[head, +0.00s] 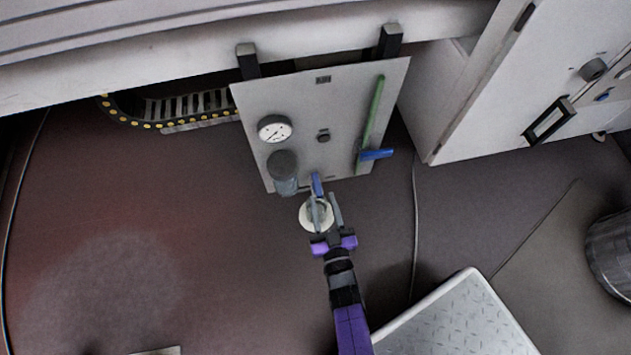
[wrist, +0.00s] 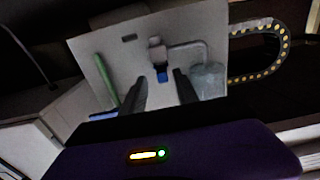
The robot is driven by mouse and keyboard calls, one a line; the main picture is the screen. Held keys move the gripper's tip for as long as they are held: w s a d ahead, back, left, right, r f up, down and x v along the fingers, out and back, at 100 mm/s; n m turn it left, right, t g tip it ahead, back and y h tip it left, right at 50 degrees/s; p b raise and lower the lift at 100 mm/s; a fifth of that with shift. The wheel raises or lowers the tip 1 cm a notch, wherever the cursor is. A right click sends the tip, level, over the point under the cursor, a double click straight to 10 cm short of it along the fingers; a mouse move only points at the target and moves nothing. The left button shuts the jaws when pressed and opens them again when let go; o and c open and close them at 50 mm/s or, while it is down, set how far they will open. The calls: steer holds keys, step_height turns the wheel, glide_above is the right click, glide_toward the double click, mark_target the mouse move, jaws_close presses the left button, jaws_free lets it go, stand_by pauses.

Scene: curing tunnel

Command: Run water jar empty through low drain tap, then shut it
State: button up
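The water jar (head: 285,180), a grey see-through bowl under a dark cap, hangs low on a pale panel (head: 345,100); in the wrist view it is at the right (wrist: 208,80). A blue tap handle (head: 317,184) sits beside it at the panel's lower edge. In the wrist view the blue handle (wrist: 162,74) shows between the fingertips. My gripper (head: 323,200) is open and empty just in front of the handle; I cannot tell whether a finger touches it. A white round cup (head: 307,218) lies below, partly hidden by my fingers. The jar's water level is unclear.
The panel also bears a dial gauge (head: 275,128), a dark knob (head: 323,136), and a green bar (head: 372,110) with a second blue lever (head: 377,154) on the right. A white cabinet (head: 540,90) stands at right, a metal step (head: 455,320) at lower right. Floor at left is clear.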

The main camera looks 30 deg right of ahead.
mark_target(320, 197)
steer(key=b+x, duration=0.1)
steer(key=x, duration=0.4)
steer(key=shift+a+f+b, duration=0.1)
steer(key=shift+a+b, duration=0.05)
steer(key=shift+b, duration=0.2)
steer(key=shift+w, duration=0.55)
jaws_close()
